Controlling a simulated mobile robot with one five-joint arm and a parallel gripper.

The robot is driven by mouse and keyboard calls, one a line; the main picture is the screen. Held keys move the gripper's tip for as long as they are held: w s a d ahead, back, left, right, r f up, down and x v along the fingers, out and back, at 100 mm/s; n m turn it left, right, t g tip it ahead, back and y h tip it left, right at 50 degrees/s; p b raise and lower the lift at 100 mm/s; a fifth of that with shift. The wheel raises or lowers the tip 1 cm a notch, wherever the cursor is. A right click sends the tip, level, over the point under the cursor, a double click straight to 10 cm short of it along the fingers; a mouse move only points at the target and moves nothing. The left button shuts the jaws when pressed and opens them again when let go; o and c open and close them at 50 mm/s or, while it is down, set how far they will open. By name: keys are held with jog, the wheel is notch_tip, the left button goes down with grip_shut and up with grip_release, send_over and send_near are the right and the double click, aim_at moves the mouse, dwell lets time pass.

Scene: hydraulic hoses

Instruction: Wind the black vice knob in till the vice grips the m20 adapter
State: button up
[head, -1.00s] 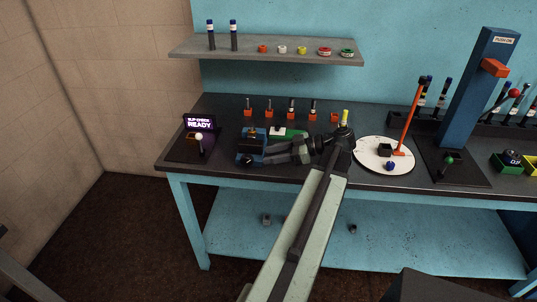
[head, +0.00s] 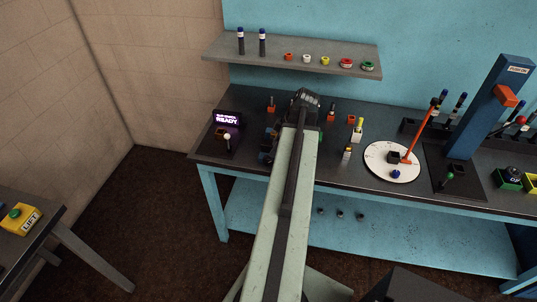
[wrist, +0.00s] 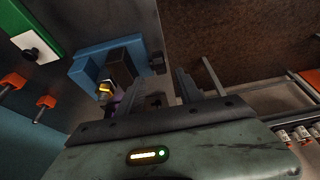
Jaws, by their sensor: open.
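In the wrist view the blue vice (wrist: 88,70) sits on the dark bench, with a dark block (wrist: 127,56) across it. A small brass-coloured piece (wrist: 105,87) shows at its near edge and may be the m20 adapter; whether the jaws touch it I cannot tell. A small dark part (wrist: 157,63) at the vice's right end looks like the black knob. My gripper (wrist: 176,82) is open and empty, just beside that end, apart from the knob. In the head view my arm covers most of the vice (head: 266,151) and hides the gripper.
A green and white block (wrist: 35,45) and orange stands (wrist: 12,81) are near the vice. A white round plate (head: 380,168) with an orange post is right. A shelf (head: 290,60) hangs above.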

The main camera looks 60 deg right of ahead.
aim_at(268, 157)
jog(key=b+x, duration=0.6)
jog(key=x, duration=0.1)
jog(key=shift+s+f, duration=0.1)
jog(key=shift+w+a+f+b, duration=0.1)
jog(key=shift+w+f+b, duration=0.2)
jog(key=shift+b, duration=0.1)
jog(key=shift+r, duration=0.1)
grip_shut()
